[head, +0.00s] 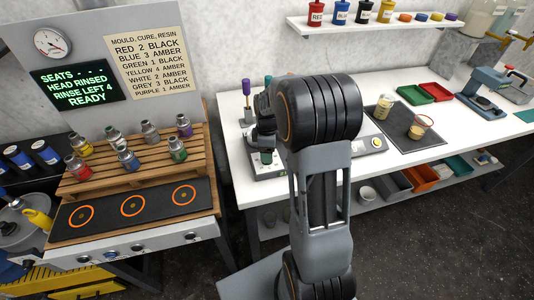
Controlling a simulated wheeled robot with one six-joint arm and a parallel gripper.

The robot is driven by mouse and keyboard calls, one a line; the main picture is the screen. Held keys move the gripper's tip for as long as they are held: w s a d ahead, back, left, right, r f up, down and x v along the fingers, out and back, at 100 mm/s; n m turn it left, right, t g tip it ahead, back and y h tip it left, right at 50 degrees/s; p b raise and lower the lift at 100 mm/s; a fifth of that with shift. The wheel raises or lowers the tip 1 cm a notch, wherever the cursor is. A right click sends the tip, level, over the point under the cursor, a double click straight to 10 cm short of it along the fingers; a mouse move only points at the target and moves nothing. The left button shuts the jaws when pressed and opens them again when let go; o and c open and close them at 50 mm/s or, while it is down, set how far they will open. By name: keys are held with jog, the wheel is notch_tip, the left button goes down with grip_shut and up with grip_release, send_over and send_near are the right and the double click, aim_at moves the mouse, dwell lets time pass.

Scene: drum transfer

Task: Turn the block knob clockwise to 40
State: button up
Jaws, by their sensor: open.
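A pale boxy device (270,173) stands at the left end of the white table, partly hidden by my arm. Small marks show on its front, but I cannot make out a knob, pointer or number there. My gripper (265,148) appears as a dark shape just left of my arm's large joint, low over this device. Its fingers are small and partly hidden, and I cannot tell whether they touch anything. A dark green piece shows at the same spot.
A wooden rack (85,186) with several jars stands left, behind a dark mat (68,217) with three orange rings. Upright purple-topped tool (247,88) stands behind the device. A flat device (371,144) and dark mat (398,146) with cups lie right. A shelf (400,27) hangs above.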

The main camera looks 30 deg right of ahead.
jog(key=shift+f, duration=1)
jog(key=c, duration=0.9)
